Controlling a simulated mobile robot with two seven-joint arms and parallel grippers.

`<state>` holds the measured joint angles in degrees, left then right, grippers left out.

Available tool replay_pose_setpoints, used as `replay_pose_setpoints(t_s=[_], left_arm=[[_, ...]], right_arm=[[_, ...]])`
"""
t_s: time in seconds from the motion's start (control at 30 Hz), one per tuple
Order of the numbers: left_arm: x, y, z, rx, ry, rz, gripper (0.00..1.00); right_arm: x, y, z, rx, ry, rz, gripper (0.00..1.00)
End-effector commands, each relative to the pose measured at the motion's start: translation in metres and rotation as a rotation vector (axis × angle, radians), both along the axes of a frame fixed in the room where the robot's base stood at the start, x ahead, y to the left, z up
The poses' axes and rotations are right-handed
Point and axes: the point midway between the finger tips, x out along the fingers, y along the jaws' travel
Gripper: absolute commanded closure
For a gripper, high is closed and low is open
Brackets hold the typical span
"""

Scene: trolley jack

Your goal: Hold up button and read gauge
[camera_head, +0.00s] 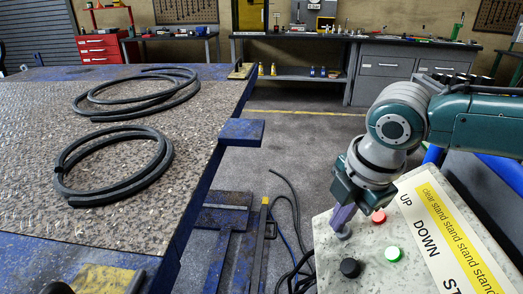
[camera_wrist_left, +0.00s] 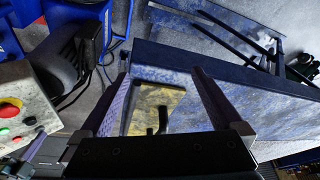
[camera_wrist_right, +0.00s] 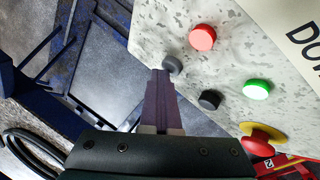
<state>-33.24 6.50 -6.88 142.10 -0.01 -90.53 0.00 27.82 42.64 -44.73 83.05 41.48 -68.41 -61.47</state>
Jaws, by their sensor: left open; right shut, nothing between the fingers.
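The speckled control box (camera_head: 345,285) stands at the lower right of the head view. Beside the UP label (camera_head: 405,199) are a red button (camera_head: 378,216) and a grey button (camera_head: 344,233). Beside the DOWN label (camera_head: 425,236) are a green button (camera_head: 392,254) and a black button (camera_head: 350,268). My right gripper (camera_head: 341,218) is shut and empty, its tips at the grey button (camera_wrist_right: 173,65); whether they press it I cannot tell. My left gripper (camera_wrist_left: 163,75) is open and empty above the blue platform's edge. I can make out no gauge.
A blue lift platform (camera_head: 235,95) with coiled black hoses (camera_head: 115,165) fills the left. A red and yellow knob (camera_wrist_right: 260,138) sits on the box. Cables lie on the floor between platform and box. Benches (camera_head: 385,70) stand at the back.

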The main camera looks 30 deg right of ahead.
Motion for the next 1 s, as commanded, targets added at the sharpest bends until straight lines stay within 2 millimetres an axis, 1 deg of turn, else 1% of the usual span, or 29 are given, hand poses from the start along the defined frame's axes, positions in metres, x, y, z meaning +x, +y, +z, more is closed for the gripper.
replay_pose_setpoints(t_s=[0.17, 0.5, 0.83, 1.0], left_arm=[[0.0, 0.0, 0.001, 0.002, 0.0, -0.002, 0.0], [0.0, 0.003, 0.016, 0.009, 0.0, -0.006, 0.0], [0.0, 0.003, 0.015, 0.009, 0.0, -0.006, 0.0], [0.0, 0.002, 0.021, 0.009, 0.0, -0.006, 0.0]], right_arm=[[-0.001, 0.0, 0.0, -0.002, 0.003, -0.001, 1.0], [0.005, 0.009, 0.015, 0.0, 0.001, -0.001, 1.0], [0.006, 0.01, 0.015, 0.0, 0.001, 0.0, 1.0], [0.007, 0.013, 0.021, 0.0, 0.0, 0.0, 1.0]])
